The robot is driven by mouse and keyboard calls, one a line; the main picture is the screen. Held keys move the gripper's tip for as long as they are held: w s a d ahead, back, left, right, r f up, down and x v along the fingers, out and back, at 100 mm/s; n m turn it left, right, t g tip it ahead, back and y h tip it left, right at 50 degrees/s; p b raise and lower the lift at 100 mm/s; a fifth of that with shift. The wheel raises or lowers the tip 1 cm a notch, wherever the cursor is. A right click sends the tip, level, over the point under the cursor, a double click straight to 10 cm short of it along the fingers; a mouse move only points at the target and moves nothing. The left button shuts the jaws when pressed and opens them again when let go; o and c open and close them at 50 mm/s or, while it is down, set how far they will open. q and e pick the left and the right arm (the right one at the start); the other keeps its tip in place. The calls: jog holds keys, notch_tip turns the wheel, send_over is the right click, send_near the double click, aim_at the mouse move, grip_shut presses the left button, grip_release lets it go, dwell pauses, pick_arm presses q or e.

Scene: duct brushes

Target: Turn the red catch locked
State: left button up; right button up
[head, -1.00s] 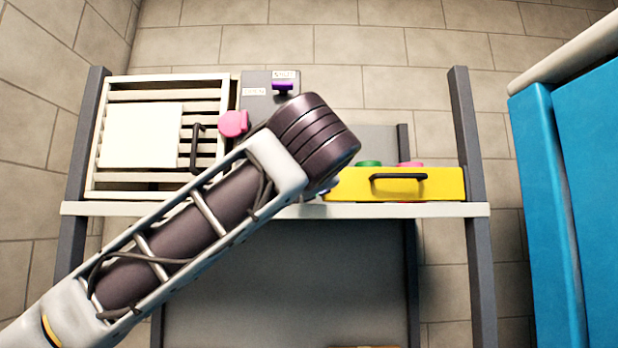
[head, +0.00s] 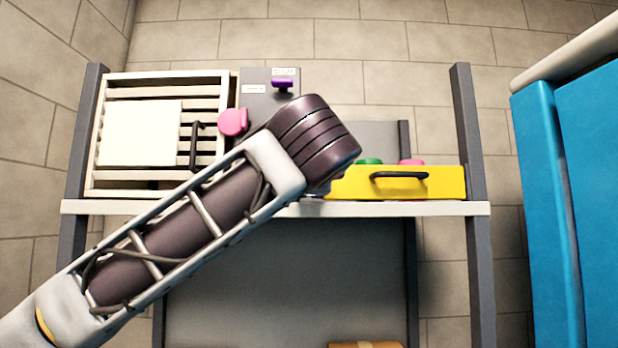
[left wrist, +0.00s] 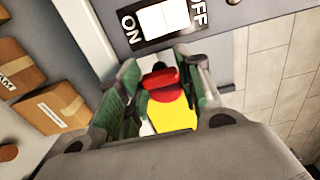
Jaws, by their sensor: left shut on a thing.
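The red catch (left wrist: 161,79) is in the left wrist view, between the green-padded fingers of my left gripper (left wrist: 157,88). The gripper is shut on it. A yellow surface (left wrist: 172,114) shows just below the catch. In the head view my left arm comes in from the lower left, and its thick dark joint hides the gripper and the catch. The yellow drawer-like box (head: 440,184) with a black handle shows to the right of that joint. My right gripper is in neither view.
A slatted crate (head: 92,150) and a grey panel with pink and purple knobs (head: 255,100) stand on the shelf (head: 420,209). A blue cabinet (head: 545,200) is at the right. The left wrist view shows an ON/OFF switch plate (left wrist: 160,24) and cardboard boxes (left wrist: 55,107).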

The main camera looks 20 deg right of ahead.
pick_arm(q)
jog(key=o, duration=1)
jog(key=shift+s, duration=0.1)
jog(key=shift+v, duration=5.95)
